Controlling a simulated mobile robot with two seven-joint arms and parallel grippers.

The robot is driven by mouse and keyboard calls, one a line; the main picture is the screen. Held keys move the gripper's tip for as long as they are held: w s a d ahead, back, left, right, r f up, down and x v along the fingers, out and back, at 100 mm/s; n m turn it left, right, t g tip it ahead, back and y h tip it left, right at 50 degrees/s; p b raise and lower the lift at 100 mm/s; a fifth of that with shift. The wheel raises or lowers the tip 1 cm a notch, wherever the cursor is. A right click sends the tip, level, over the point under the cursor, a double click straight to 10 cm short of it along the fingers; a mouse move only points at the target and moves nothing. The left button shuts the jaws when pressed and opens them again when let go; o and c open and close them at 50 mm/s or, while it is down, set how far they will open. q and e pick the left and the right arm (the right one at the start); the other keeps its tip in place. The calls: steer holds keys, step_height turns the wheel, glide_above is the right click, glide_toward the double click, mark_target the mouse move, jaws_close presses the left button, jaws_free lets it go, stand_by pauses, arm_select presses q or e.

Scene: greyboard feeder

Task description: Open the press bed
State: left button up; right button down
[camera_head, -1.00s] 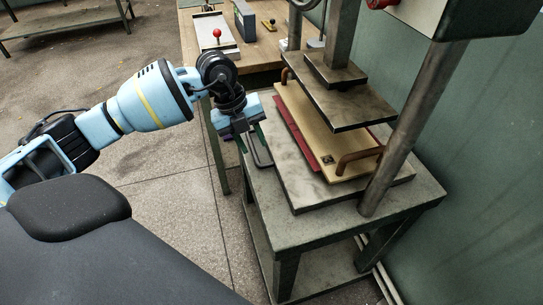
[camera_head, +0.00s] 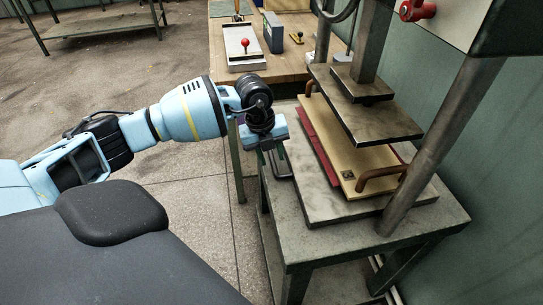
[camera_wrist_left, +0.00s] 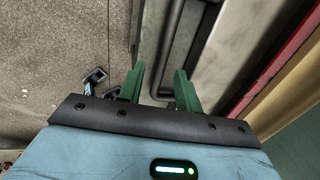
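The press bed (camera_head: 310,208) is a grey metal slab on the press's table, below the raised upper plate (camera_head: 365,115). A dark U-shaped handle (camera_wrist_left: 172,45) sticks out from its left side; part of it shows in the head view, behind my gripper. My left gripper (camera_head: 276,158) is at this handle, pointing down. In the left wrist view its two green fingers (camera_wrist_left: 160,86) are apart, with the handle bar between them in the picture. I cannot tell whether they touch it. My right gripper is not in view.
A tan board (camera_head: 345,160) with brown handles and a red layer (camera_head: 318,148) lies on the bed. A thick column (camera_head: 440,150) stands at the right. A wooden bench (camera_head: 226,62) with a red-knobbed device (camera_head: 243,47) is behind. Floor left of the press is clear.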

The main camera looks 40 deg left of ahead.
arm_select(q)
steer(key=shift+w+f, duration=0.1)
steer(key=shift+f, duration=0.3)
steer(key=shift+c, duration=0.2)
jaws_close()
